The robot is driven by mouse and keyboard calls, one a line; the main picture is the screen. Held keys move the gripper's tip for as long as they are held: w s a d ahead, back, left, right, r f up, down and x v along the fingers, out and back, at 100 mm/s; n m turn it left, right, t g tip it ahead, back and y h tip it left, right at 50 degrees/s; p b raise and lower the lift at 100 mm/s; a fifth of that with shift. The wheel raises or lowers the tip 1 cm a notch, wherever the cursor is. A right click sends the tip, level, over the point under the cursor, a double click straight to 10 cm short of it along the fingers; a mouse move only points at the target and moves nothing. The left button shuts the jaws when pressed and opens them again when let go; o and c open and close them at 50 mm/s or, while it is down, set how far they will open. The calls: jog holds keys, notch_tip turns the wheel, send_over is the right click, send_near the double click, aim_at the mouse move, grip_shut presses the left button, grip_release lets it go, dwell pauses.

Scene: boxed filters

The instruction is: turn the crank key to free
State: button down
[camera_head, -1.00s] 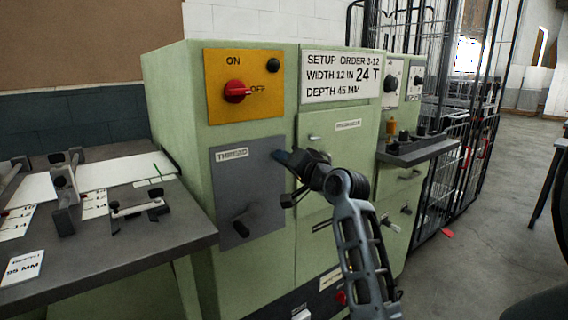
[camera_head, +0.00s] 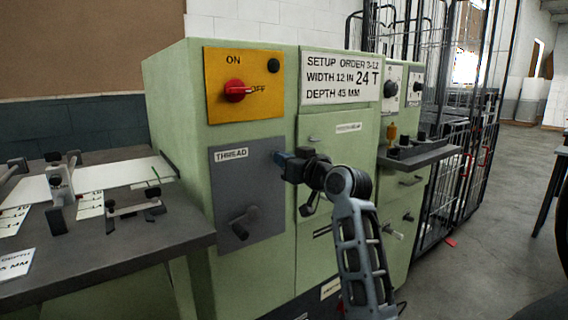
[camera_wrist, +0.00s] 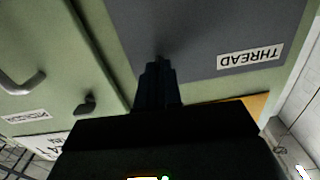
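The grey THREAD panel (camera_head: 230,185) is on the front of the green machine. A dark crank with a handle (camera_head: 242,222) sticks out from its lower part. My gripper (camera_head: 280,158) is at the panel's upper right edge, above and to the right of this crank. In the wrist view, my gripper's dark fingers (camera_wrist: 158,75) point at the grey panel (camera_wrist: 195,35) and lie close together. A small dark thing shows at their tips; I cannot tell whether they hold it. The lower crank does not show in the wrist view.
A yellow plate (camera_head: 262,105) with a red switch (camera_head: 236,91) sits above the panel. A grey worktable (camera_head: 110,245) with fixtures stands at the left. A dark shelf (camera_head: 425,155) juts out at the right, before a black wire cage (camera_head: 475,150).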

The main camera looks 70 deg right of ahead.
jog(key=shift+f+n, duration=0.15)
jog(key=shift+n, duration=0.15)
dwell(0.4)
jog(key=c, duration=1.3)
grip_release()
jog(key=shift+v, duration=3.95)
jog(key=shift+w, duration=0.1)
